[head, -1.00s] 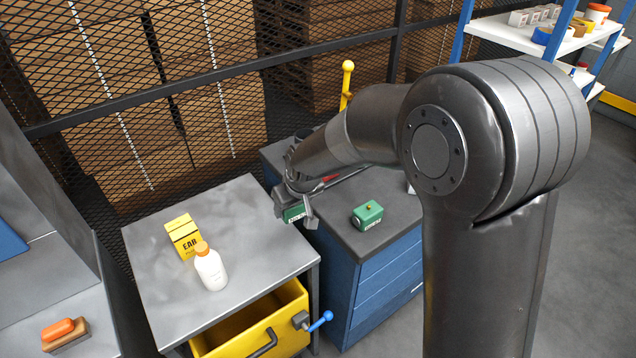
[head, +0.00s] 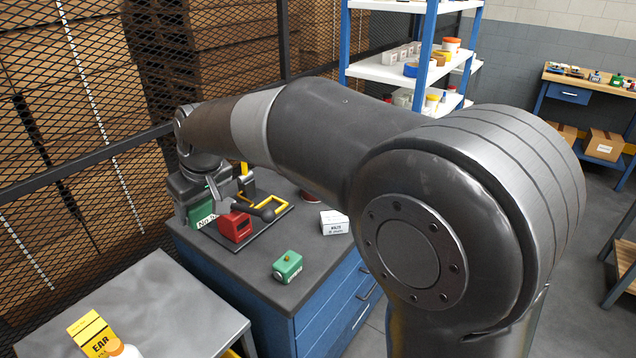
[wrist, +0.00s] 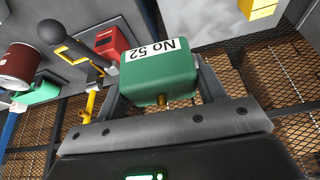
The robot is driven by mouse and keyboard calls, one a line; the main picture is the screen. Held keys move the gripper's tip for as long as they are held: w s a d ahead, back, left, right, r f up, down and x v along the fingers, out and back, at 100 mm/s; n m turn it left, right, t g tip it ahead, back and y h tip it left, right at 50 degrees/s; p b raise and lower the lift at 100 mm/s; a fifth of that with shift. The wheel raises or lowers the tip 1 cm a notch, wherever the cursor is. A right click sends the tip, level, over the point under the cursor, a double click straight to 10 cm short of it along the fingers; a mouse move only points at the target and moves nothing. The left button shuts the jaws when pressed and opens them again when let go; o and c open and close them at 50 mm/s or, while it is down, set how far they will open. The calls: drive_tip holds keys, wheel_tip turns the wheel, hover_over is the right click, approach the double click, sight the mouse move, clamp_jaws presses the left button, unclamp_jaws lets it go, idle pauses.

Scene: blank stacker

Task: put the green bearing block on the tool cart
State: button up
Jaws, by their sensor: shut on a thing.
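A green bearing block (head: 203,214) with a white label is held in my gripper (head: 205,192). In the wrist view the block (wrist: 160,76) sits between the two fingers, with its label "No 52" upside down and a brass nub towards the palm. The tool cart (head: 262,292) is blue with a dark grey top and drawers. The held block is at the cart's far left end; whether it touches the top cannot be told.
A red block (head: 235,227) and a yellow-handled tool (head: 268,205) lie on a black mat beside my gripper. A white box (head: 335,222) stands to the right. The grey table (head: 165,300) with a yellow box (head: 94,336) is at the near left. A mesh fence (head: 60,170) rises behind.

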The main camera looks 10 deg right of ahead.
drive_tip(key=w+d, duration=0.2)
drive_tip(key=d, duration=1.5)
drive_tip(key=w+d, duration=0.3)
drive_tip(key=d, duration=1.4)
hover_over(309, 246)
drive_tip(key=s, duration=0.1)
drive_tip(key=shift+n, duration=0.3)
drive_tip(key=f, duration=1.2)
drive_tip(key=d+f, duration=0.1)
drive_tip(key=f, duration=0.5)
drive_tip(key=shift+s, duration=0.1)
drive_tip(key=shift+f, duration=1.95)
drive_tip(key=shift+f, duration=0.15)
drive_tip(key=o, duration=1.1)
drive_tip(key=shift+o, duration=0.3)
